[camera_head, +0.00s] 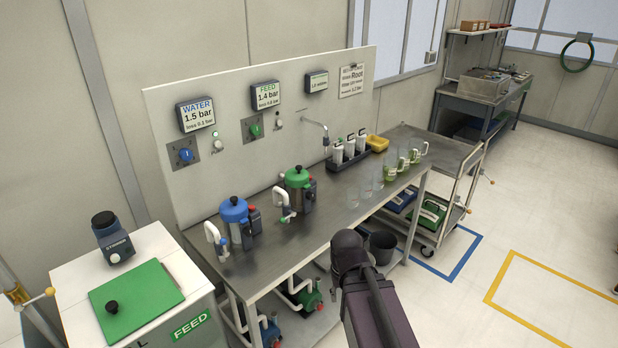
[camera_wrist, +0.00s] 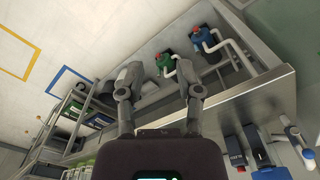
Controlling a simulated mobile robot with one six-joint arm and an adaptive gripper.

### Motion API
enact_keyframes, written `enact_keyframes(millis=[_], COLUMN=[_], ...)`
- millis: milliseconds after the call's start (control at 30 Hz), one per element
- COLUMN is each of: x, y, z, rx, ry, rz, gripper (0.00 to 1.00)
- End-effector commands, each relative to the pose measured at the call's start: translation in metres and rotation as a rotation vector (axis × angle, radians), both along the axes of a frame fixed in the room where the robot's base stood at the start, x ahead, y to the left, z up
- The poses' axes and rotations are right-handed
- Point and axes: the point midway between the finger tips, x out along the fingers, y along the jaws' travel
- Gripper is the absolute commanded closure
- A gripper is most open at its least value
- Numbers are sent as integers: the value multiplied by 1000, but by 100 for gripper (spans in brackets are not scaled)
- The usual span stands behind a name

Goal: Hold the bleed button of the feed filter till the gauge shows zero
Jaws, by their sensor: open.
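The feed filter (camera_head: 298,192), a metal canister with a green lid, stands on the steel bench in the head view. A dark fitting with a small red part is on its right side; I cannot make out the bleed button clearly. The green-lettered FEED gauge (camera_head: 266,95) on the back panel reads 1.4 bar. In the wrist view my gripper (camera_wrist: 161,85) is open, with nothing between its fingers. The head view shows my dark arm in front of the bench, apart from the filter; the fingers are not clear there.
The water filter (camera_head: 234,218), with a blue lid, stands left of the feed filter. The WATER gauge (camera_head: 196,114) reads 1.5 bar. Green (camera_wrist: 164,66) and blue (camera_wrist: 205,40) pumps sit below the bench. A cart (camera_head: 432,150) adjoins the bench; floor at right is open.

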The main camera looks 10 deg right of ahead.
Motion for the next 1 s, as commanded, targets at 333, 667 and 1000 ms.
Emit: enact_keyframes(millis=[333, 667, 1000], x=[0, 0, 0], y=[0, 0, 0], z=[0, 0, 0], rx=[0, 0, 0], ry=[0, 0, 0], rz=[0, 0, 0], gripper=[100, 100, 100])
